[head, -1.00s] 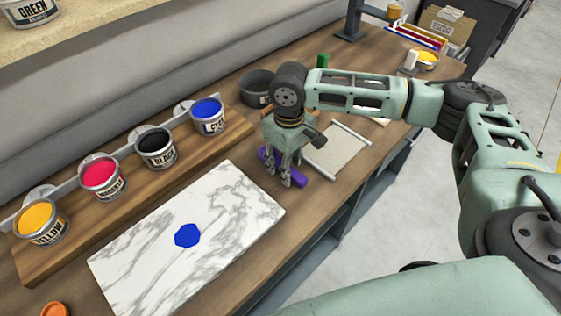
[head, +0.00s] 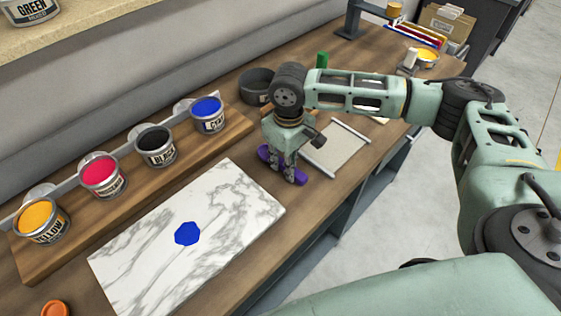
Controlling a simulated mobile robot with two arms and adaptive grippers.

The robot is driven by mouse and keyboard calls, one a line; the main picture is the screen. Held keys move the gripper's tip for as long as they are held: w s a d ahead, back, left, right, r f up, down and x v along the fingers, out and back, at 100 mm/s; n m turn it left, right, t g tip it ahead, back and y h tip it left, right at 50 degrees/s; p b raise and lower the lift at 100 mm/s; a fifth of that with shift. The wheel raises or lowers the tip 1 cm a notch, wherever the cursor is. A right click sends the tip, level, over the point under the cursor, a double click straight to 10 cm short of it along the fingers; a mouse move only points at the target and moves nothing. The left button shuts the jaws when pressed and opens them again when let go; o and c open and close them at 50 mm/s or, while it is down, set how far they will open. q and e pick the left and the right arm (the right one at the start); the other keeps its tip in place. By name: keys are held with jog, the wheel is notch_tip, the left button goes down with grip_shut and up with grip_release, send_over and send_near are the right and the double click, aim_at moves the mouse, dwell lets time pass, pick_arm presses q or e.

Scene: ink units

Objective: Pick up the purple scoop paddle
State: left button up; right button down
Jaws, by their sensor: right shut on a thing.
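The purple scoop paddle (head: 299,179) lies on or just above the wooden workbench, between the marble slab and a pale sheet. My right gripper (head: 283,173) points down over it and is shut on its middle. The fingers hide part of the paddle, and its two ends show on either side of them. I cannot tell whether it touches the bench. My left gripper is not in view.
The marble slab (head: 150,261) with a blue ink blob (head: 187,234) is close on the left. Ink cans, including a blue one (head: 208,115), stand on a wooden rack behind. A dark bowl (head: 256,86) and a framed sheet (head: 337,147) flank my gripper.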

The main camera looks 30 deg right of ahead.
jog(key=shift+r, duration=0.4)
jog(key=r, duration=0.2)
jog(key=r+b, duration=0.1)
jog(key=shift+s+d+r, duration=0.15)
jog(key=shift+d+r, duration=0.1)
jog(key=shift+d, duration=0.05)
jog(key=s+d+r+b, duration=0.1)
jog(key=s+d+r, duration=0.5)
jog(key=s+d, duration=0.1)
jog(key=shift+s+d+r+b, duration=0.25)
jog(key=shift+d+r+b, duration=0.1)
jog(key=shift+d, duration=0.2)
jog(key=c, duration=2.1)
grip_release()
grip_shut()
